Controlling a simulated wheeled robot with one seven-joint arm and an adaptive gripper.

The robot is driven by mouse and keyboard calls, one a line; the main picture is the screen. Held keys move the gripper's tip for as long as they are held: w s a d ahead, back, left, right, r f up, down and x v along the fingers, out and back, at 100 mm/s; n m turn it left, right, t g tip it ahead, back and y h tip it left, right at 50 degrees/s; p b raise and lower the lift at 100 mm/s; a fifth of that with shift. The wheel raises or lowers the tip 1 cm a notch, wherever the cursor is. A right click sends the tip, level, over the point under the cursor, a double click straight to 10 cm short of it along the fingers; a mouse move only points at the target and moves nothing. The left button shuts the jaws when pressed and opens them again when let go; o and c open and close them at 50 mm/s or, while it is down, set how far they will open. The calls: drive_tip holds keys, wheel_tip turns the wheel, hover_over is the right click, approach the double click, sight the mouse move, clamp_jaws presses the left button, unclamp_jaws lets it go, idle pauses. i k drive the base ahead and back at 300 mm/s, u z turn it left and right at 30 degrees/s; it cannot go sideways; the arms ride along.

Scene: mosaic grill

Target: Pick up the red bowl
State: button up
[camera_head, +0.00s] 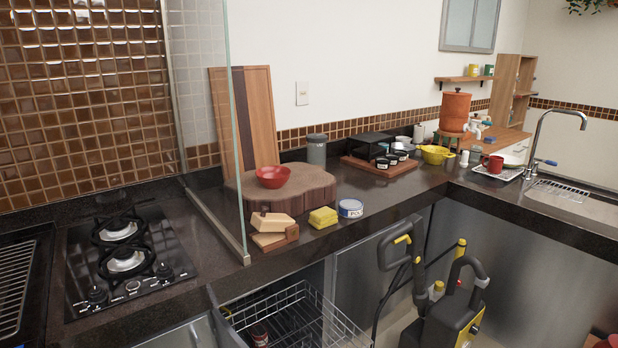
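The red bowl (272,176) sits upright on a thick round wooden block (310,192) on the dark counter, just right of the glass partition. It looks empty, and nothing covers it in this view. My gripper cannot be made out in the head view.
The glass partition (236,130) stands left of the bowl, beside the gas cooktop (125,255). A wooden piece (272,226), a yellow sponge (323,217) and a can (350,208) lie in front of the block. An open dishwasher rack (295,318) and a pressure washer (455,310) stand below.

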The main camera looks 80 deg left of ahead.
sight(272, 176)
drive_tip(key=u, duration=0.45)
drive_tip(key=i, duration=1.25)
drive_tip(key=u, duration=0.95)
